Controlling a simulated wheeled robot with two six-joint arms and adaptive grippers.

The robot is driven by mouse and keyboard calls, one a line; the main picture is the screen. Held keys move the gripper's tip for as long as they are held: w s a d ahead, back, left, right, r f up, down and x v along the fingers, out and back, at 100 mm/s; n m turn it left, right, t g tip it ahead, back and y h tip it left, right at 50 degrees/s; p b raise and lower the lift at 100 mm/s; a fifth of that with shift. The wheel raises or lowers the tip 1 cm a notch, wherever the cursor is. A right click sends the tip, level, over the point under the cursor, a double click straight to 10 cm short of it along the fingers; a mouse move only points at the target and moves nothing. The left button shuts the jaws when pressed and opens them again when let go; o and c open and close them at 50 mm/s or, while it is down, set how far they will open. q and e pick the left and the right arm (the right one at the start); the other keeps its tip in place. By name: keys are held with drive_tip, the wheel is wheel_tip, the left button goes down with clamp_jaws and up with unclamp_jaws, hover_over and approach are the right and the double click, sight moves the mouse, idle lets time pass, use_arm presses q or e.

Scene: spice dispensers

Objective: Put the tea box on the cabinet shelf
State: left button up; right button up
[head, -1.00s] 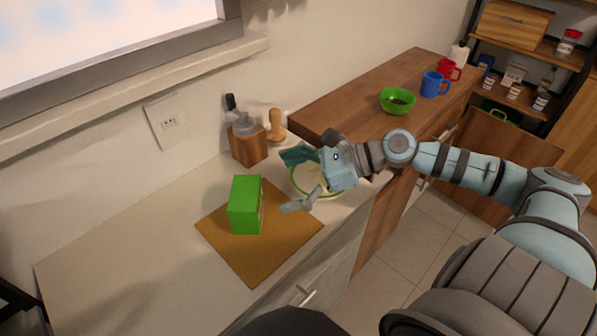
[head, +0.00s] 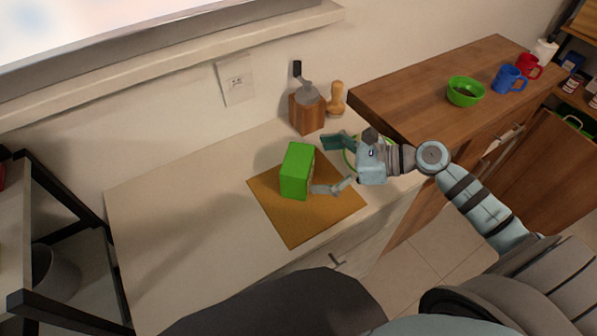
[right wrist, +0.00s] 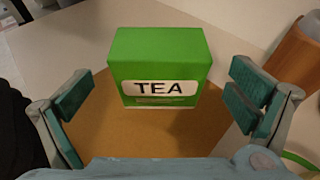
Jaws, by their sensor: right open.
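The green tea box (head: 296,172) stands upright on a brown mat (head: 290,228) on the pale counter. In the right wrist view the tea box (right wrist: 160,68) faces me with its "TEA" label, centred between the fingers. My right gripper (head: 333,166) is open and empty, at the box's right side, its fingers pointing toward it. In the right wrist view the gripper's fingers (right wrist: 160,110) are spread wide on both sides, apart from the box. My left gripper is not in view. No cabinet shelf can be identified for certain; a black-framed shelf unit stands at the left.
A plate rim shows behind my right gripper. A green bowl (head: 465,92) and mugs sit on the higher wooden top. The black-framed shelf (head: 75,225) is at left; the counter's left part is clear.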

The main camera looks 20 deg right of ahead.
drive_tip(key=x, duration=0.5)
drive_tip(key=shift+r+p, duration=0.1)
drive_tip(key=shift+p, duration=0.3)
drive_tip(key=shift+w+a, duration=0.2)
drive_tip(key=shift+a, duration=0.05)
drive_tip(key=shift+s+d, duration=0.1)
drive_tip(key=c, duration=1.4)
wheel_tip(320, 180, up, 20)
drive_tip(key=p, duration=0.2)
wheel_tip(320, 180, up, 6)
hover_over(298, 165)
drive_tip(key=w, duration=0.2)
drive_tip(key=s+f, duration=0.3)
drive_tip(key=f, duration=0.1)
drive_tip(key=s+f, duration=0.7)
drive_tip(key=f, duration=0.1)
drive_tip(key=shift+s+f, duration=0.15)
drive_tip(key=shift+f, duration=0.25)
